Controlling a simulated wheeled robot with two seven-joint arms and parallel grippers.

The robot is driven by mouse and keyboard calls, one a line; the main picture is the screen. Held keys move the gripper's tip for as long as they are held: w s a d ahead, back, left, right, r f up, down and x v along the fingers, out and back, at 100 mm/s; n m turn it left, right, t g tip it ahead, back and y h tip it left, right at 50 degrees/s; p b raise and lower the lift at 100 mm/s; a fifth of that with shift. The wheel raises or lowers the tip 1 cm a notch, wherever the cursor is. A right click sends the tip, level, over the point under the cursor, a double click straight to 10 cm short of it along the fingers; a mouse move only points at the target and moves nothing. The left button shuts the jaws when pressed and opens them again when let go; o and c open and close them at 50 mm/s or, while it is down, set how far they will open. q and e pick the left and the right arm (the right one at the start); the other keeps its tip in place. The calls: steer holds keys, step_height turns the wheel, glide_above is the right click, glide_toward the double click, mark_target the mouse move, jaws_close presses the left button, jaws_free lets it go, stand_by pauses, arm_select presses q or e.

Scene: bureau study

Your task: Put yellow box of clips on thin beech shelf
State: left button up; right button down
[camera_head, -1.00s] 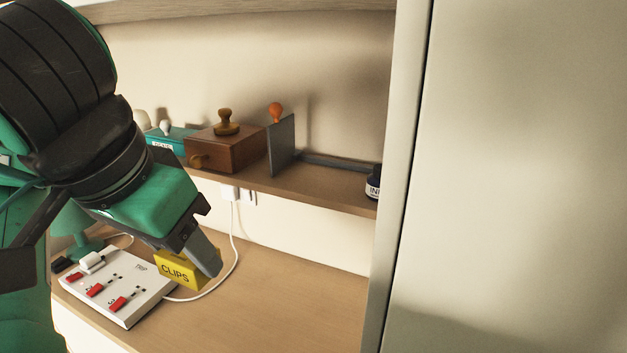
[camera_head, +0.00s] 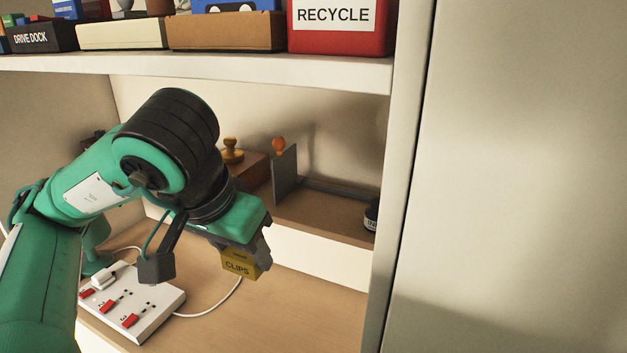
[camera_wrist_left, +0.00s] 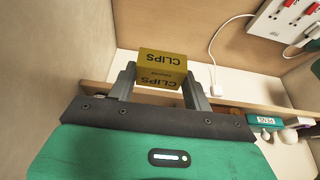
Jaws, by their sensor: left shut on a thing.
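The yellow box of clips (camera_head: 240,264) is held in my left gripper (camera_head: 254,256), above the desk surface and in front of the shelf. In the left wrist view the box (camera_wrist_left: 160,67) sits between the two fingers of the gripper (camera_wrist_left: 160,82), which are shut on it. The thin beech shelf (camera_head: 325,212) runs along the back wall above the desk. Its right part has a bare stretch between a grey upright plate and an ink bottle. My arm hides the left part of the shelf. My right gripper is not in view.
A brown wooden box (camera_head: 252,172) with a stamp, a grey plate (camera_head: 285,174) and an ink bottle (camera_head: 371,215) stand on the shelf. A white upper shelf (camera_head: 300,73) carries bins. A power strip (camera_head: 140,310) lies on the desk. A pale panel (camera_head: 520,180) closes the right side.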

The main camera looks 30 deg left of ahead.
arm_select(q)
steer(key=w+p, duration=0.1)
steer(key=w, duration=0.6)
steer(key=w+p, duration=0.1)
steer(key=w, duration=0.6)
steer(key=w+a+p, duration=0.1)
steer(key=w, duration=0.7)
steer(key=shift+a+p, duration=0.1)
steer(key=shift+p, duration=0.3)
steer(key=shift+w, duration=0.6)
step_height(320, 180, down, 3)
steer(key=shift+s+f+b, duration=0.1)
steer(key=shift+f+b, duration=0.05)
steer(key=shift+b, duration=0.6)
steer(key=shift+f, duration=0.25)
steer(key=shift+r, duration=0.1)
